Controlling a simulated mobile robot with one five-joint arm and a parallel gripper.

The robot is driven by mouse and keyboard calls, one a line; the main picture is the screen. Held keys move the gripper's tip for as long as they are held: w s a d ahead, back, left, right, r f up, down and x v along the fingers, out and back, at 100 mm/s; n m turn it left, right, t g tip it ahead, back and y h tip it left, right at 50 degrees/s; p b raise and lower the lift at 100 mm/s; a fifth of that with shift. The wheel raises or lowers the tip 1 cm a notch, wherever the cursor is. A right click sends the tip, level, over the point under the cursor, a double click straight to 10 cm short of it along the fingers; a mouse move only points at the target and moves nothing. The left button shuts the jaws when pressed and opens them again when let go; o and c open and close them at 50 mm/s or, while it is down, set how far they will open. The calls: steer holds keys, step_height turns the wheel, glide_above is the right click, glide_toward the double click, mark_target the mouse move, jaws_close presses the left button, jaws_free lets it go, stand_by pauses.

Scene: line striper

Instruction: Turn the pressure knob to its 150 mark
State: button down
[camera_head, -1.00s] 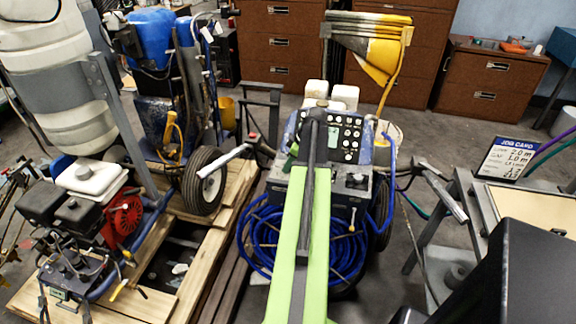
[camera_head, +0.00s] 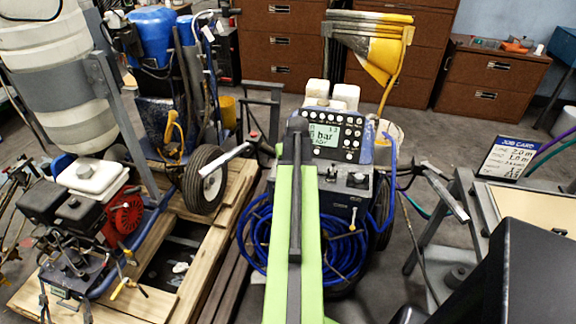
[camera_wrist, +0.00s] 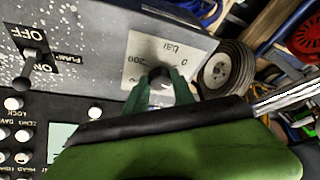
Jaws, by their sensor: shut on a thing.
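The pressure knob (camera_wrist: 160,74) is a small dark knob on a pale scale plate (camera_wrist: 138,48) in the wrist view. The plate shows 200, 0 and bar. My gripper (camera_wrist: 161,84) has its dark green fingers shut on the knob, one on each side. The fingers and the knob hide part of the scale, and I cannot read where the knob points. In the head view my arm hides the knob and the gripper. The control panel's lit display (camera_head: 325,136) shows bar, but its number is partly covered by my arm.
A pump switch (camera_wrist: 33,62) marked OFF stands near the knob, with panel buttons (camera_wrist: 14,130) below it. A blue hose coil (camera_head: 345,240) hangs on the machine. A wooden pallet with equipment (camera_head: 150,300) is at left, and a job card (camera_head: 506,158) at right.

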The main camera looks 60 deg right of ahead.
steer(key=m+g, duration=0.1)
steer(key=m, duration=0.2)
steer(key=m+g+h, duration=0.1)
steer(key=m, duration=0.2)
steer(key=shift+w+m+h, duration=0.1)
steer(key=shift+m+h, duration=0.2)
steer(key=m+g, duration=0.1)
steer(key=m, duration=0.3)
steer(key=m+g, duration=0.1)
steer(key=m, duration=0.1)
steer(key=shift+w+g, duration=0.25)
steer(key=shift+g, duration=0.05)
steer(key=m+g, duration=0.1)
steer(key=m, duration=0.2)
steer(key=m+g+y, duration=0.1)
steer(key=m, duration=0.2)
steer(key=shift+w+d+m, duration=0.15)
steer(key=shift+w+m, duration=0.05)
steer(key=shift+m, duration=0.2)
steer(key=m+y, duration=0.1)
steer(key=m, duration=0.1)
steer(key=m+g+y, duration=0.1)
steer(key=m, duration=0.2)
steer(key=shift+d, duration=0.1)
steer(key=shift+m, duration=0.4)
steer(key=c, duration=1.1)
jaws_free()
steer(key=shift+o, duration=0.2)
steer(key=shift+w, duration=0.1)
